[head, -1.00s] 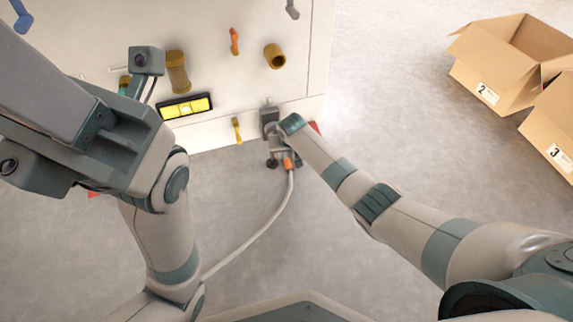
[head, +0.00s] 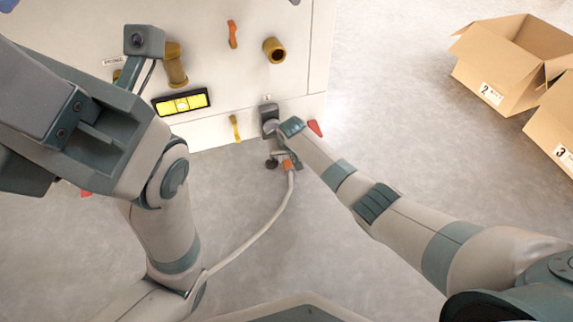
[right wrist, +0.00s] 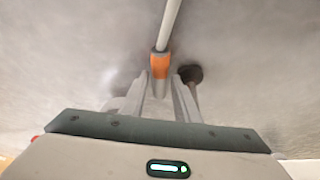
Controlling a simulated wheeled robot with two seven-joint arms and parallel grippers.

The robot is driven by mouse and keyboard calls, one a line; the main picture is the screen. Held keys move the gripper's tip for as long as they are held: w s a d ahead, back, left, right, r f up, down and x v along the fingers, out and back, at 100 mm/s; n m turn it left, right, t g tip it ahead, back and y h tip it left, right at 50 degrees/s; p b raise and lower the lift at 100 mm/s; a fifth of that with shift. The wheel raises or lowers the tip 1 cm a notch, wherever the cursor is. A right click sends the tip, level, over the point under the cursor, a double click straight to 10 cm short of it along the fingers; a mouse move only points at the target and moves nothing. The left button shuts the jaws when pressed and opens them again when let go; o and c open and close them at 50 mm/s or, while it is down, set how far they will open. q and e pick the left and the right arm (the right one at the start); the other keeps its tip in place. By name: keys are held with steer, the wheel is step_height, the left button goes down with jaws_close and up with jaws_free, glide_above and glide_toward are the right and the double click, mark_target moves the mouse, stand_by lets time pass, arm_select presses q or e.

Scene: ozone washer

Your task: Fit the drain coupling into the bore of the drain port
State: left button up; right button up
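The drain coupling (head: 288,165) is an orange collar on the end of a pale hose. In the right wrist view the coupling (right wrist: 160,66) sits between the two fingers of my right gripper (right wrist: 161,92), which look closed on it. In the head view my right gripper (head: 284,157) is low in front of the machine's bottom edge. A brass-coloured ring with a dark bore (head: 274,50) stands on the white panel, well above the coupling and apart from it; I cannot tell for sure that it is the drain port. My left arm fills the left side; its fingers are not visible.
The white machine panel (head: 220,60) carries a brass cylinder (head: 176,66), a yellow-lit display (head: 182,102), an orange handle (head: 232,34) and a yellow handle (head: 235,128). A dark disc (right wrist: 190,73) is right of the coupling. Cardboard boxes (head: 505,68) stand right; floor between is clear.

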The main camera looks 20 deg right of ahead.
steer(key=shift+b+x, duration=0.65)
steer(key=shift+x, duration=0.4)
jaws_close()
